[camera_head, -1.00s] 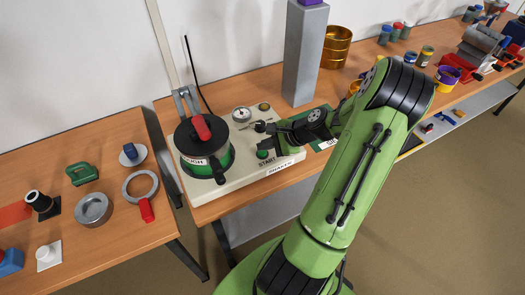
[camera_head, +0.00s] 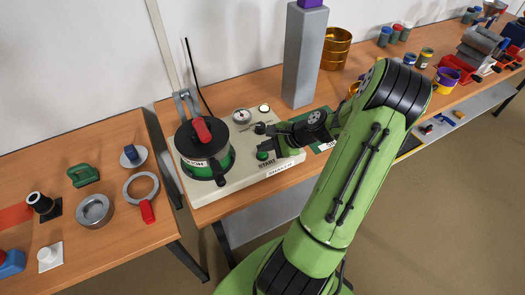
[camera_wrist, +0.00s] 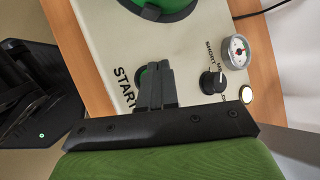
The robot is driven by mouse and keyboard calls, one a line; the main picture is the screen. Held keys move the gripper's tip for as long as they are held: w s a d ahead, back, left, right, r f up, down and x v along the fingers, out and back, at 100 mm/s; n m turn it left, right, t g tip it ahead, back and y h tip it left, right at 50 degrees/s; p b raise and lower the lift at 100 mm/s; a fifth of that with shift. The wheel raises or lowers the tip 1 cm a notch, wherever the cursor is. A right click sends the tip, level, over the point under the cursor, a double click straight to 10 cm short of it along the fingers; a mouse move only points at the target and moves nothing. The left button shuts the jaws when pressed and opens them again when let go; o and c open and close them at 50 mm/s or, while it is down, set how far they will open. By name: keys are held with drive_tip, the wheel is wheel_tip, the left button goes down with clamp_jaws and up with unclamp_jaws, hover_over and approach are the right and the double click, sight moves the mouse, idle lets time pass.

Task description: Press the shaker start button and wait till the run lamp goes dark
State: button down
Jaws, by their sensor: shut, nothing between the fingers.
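The shaker (camera_head: 240,185) is a pale box with a clamped black-and-green pot (camera_head: 204,150) on its left. The green start button (camera_head: 262,155) is at the front, beside the word START. It is partly hidden behind my fingers in the wrist view (camera_wrist: 141,78). My gripper (camera_head: 272,147) is shut and empty, its fingertips at the button; I cannot tell whether they touch it. The run lamp (camera_head: 264,108) glows pale and bright. It is also lit in the wrist view (camera_wrist: 246,94).
A dial gauge (camera_wrist: 236,51) and a black selector knob (camera_wrist: 212,82) sit near the lamp. A tall grey column (camera_head: 304,55) stands behind the shaker on the right. The left table (camera_head: 110,150) holds several small parts.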

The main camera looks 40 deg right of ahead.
sight(265, 155)
drive_tip(key=shift+r, duration=0.5)
drive_tip(key=shift+r+p, duration=0.1)
drive_tip(key=shift+p, duration=0.2)
wheel_tip(265, 155, up, 6)
drive_tip(key=p, duration=0.6)
